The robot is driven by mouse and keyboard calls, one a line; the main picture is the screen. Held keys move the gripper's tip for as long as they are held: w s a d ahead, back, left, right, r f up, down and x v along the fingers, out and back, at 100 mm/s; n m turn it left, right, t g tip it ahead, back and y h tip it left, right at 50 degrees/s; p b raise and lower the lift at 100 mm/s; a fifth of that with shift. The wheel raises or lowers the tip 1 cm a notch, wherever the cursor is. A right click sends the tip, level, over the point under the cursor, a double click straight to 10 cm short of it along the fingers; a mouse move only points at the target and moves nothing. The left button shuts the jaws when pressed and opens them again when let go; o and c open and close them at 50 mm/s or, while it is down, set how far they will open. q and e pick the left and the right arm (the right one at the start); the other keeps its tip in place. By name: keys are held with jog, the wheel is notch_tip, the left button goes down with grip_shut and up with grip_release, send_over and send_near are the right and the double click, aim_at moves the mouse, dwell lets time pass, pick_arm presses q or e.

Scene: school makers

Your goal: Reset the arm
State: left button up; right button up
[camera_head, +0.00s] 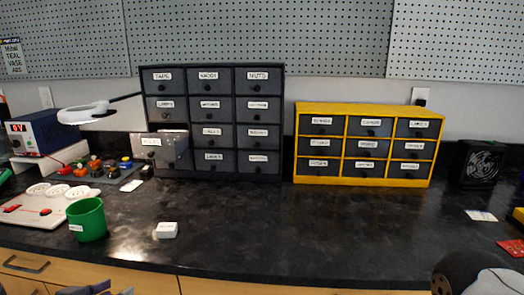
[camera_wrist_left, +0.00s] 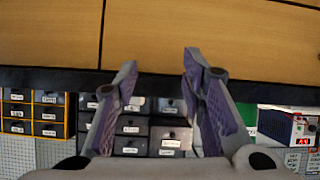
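My left gripper (camera_wrist_left: 158,65) is open in the left wrist view, its two purple-grey fingers apart with nothing between them. Drawer fronts and the dark counter edge show behind the fingers. In the head view only a purple-grey bit of this gripper (camera_head: 88,290) shows at the bottom left edge, in front of the counter. A part of my right arm (camera_head: 475,272) shows at the bottom right corner; its gripper is out of view.
A black drawer cabinet (camera_head: 213,68) has one drawer (camera_head: 162,150) pulled out at the left. A yellow-framed cabinet (camera_head: 362,108) stands right of it. A green cup (camera_head: 87,220) and a small white block (camera_head: 166,230) stand on the dark counter (camera_head: 290,230). The counter's middle right is clear.

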pick_arm(q)
jog(key=s+d+f+g, duration=0.35)
jog(key=s+f, duration=0.35)
jog(key=s, duration=0.3)
jog(key=s+d+f+g, duration=0.35)
jog(key=s+f, duration=0.25)
jog(key=s, duration=0.4)
jog(key=s+d+f+g+y+p, duration=0.1)
jog(key=s+g, duration=0.6)
jog(key=s, duration=1.3)
jog(key=shift+s+d+f, duration=0.35)
jog(key=shift+d+f, duration=0.15)
jog(key=shift+d, duration=0.2)
pick_arm(e)
jog(key=shift+w+r+t, duration=0.4)
jog(key=shift+w+r, duration=0.35)
jog(key=shift+r, duration=0.25)
